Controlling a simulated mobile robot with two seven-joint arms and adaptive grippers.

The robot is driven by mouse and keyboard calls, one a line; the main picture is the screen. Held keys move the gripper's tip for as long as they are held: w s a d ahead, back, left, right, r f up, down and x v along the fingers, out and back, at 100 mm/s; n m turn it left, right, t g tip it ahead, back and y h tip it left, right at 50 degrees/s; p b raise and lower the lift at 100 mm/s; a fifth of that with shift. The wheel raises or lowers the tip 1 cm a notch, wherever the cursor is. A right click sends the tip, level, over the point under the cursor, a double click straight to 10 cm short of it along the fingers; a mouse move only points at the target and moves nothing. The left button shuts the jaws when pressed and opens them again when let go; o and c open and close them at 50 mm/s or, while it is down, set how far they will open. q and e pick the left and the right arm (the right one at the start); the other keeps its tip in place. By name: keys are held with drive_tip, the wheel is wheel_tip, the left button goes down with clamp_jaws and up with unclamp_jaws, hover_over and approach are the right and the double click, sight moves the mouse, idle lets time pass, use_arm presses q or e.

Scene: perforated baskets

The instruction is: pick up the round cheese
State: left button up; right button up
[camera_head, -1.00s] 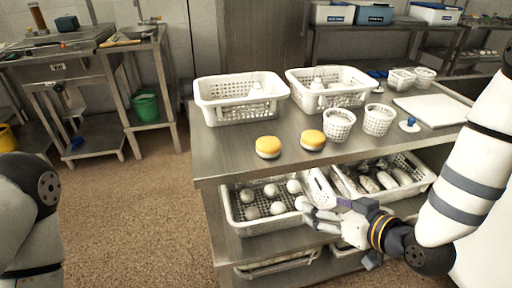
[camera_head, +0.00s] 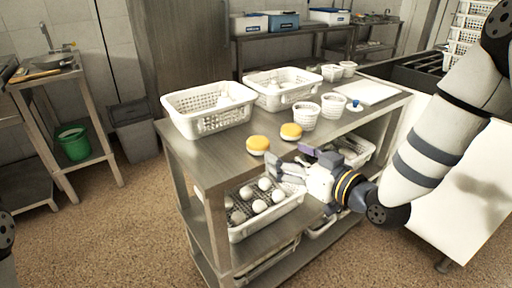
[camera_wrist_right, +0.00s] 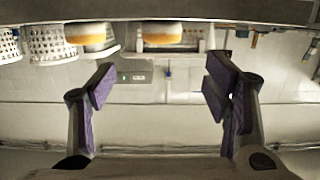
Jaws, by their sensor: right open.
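Two round yellow cheeses with pale bases sit on the steel table top near its front edge, one at the left (camera_head: 258,145) and one at the right (camera_head: 291,131). Both also show at the top of the right wrist view, one left of centre (camera_wrist_right: 88,34) and one in the middle (camera_wrist_right: 162,36). My right gripper (camera_head: 280,173) is just in front of the table edge, below the cheeses' height. Its purple-padded fingers (camera_wrist_right: 160,88) are spread with nothing between them. My left gripper is out of view.
The steel table (camera_head: 205,160) carries two white perforated baskets (camera_head: 208,112) (camera_head: 283,90), white perforated cups (camera_head: 306,115) and a white board (camera_head: 368,92). On the shelf below, a basket (camera_head: 268,222) holds several white balls, close under my right gripper. Open floor lies left.

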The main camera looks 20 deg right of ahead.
sight(265, 146)
drive_tip(key=x, duration=0.6)
drive_tip(key=f+b+x, duration=0.1)
drive_tip(key=x, duration=0.2)
drive_tip(key=shift+w+a, duration=0.2)
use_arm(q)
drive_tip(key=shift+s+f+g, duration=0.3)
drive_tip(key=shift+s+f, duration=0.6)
use_arm(e)
drive_tip(key=shift+r, duration=0.1)
drive_tip(key=c, duration=1.2)
